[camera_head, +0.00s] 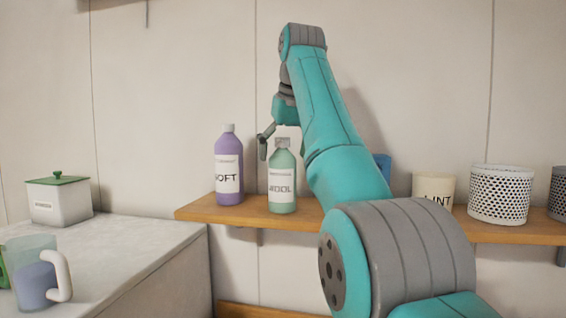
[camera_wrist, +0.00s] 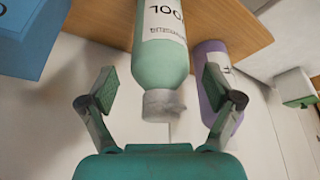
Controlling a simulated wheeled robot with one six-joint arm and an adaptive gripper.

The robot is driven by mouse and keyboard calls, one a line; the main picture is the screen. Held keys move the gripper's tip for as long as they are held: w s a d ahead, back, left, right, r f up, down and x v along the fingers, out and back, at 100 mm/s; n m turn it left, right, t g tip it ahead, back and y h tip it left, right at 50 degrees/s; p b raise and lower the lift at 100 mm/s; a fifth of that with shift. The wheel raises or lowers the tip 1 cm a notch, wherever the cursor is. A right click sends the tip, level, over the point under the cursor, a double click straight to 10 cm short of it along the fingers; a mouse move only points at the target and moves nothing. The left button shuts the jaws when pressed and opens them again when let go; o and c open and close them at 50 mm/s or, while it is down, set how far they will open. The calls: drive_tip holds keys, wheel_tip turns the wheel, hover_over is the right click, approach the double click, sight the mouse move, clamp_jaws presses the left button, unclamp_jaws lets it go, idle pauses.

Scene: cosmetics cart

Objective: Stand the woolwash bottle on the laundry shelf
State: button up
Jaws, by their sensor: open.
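The green woolwash bottle (camera_head: 282,182), with a grey cap and a label reading WOOL, stands upright on the wooden laundry shelf (camera_head: 300,215). In the wrist view the bottle (camera_wrist: 162,60) appears upside down, its cap (camera_wrist: 162,104) pointing toward my gripper. My gripper (camera_wrist: 167,95) is open, one finger on each side around the cap level, with gaps visible on both sides. In the head view one finger of my gripper (camera_head: 264,146) shows beside the bottle's top; the other is mostly hidden.
A purple SOFT bottle (camera_head: 229,170) stands close to the left of the woolwash. A blue box (camera_head: 383,165) is partly behind my arm. A LINT tin (camera_head: 433,187) and a white perforated holder (camera_head: 498,193) stand farther right. A counter (camera_head: 120,250) holds a white canister (camera_head: 58,202) and a measuring jug (camera_head: 35,275).

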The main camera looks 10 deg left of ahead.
drive_tip(key=v, duration=0.9)
drive_tip(key=shift+r, duration=0.1)
